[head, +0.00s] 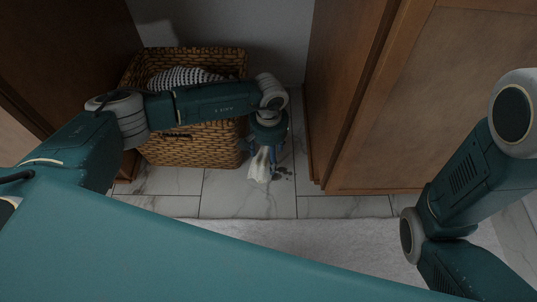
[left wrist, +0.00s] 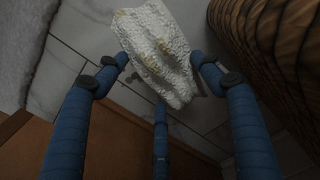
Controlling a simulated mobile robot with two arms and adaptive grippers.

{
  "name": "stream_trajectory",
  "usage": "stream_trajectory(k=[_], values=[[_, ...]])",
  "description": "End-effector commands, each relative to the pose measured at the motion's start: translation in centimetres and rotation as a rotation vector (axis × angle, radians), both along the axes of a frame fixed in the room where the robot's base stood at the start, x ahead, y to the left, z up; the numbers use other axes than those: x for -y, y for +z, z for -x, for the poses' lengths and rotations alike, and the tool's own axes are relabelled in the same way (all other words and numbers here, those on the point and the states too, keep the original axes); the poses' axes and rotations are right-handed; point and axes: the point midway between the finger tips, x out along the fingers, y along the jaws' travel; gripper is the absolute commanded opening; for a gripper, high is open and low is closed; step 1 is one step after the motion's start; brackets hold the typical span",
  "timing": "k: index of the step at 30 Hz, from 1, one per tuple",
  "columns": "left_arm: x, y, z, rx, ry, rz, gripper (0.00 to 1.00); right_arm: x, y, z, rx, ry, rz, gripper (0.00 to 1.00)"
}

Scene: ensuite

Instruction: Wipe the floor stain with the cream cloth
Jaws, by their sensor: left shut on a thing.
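The cream cloth (head: 260,166) hangs from my left gripper (head: 266,150), low over the tiled floor, beside the wicker basket. In the left wrist view the textured cloth (left wrist: 160,48), with some yellowish marks, is held between the blue fingers of the left gripper (left wrist: 162,75). The floor stain (head: 284,172) is a few dark spots on the tile just right of the cloth; part of it may be hidden behind the cloth. I cannot tell whether the cloth touches the floor. My right arm shows at the right, but its gripper is out of view.
The wicker basket (head: 190,150) with a striped textile (head: 185,77) stands left of the cloth. A wooden cabinet (head: 400,120) stands to the right and dark wood panelling to the left. A pale rug (head: 320,240) lies in front. Tiles between basket and cabinet are narrow.

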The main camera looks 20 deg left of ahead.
Motion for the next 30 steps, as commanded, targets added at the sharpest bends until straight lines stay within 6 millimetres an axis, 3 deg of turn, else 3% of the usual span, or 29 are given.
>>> stream_trajectory(k=[8, 18, 30], values=[[0.0, 0.2, 0.0, 0.0, 0.0, 0.0, 0.46, 0.0, 0.2, 0.0, 0.0, 0.0, 0.0, 0.4], [0.0, 3.0, -0.1, 0.002, 0.001, -0.001, 0.46, 0.0, 2.2, 0.0, 0.0, 0.0, 0.0, 0.4], [0.0, 2.9, 0.0, 0.0, 0.001, 0.0, 0.46, 0.0, 2.1, 0.0, 0.0, 0.0, 0.0, 0.4]])
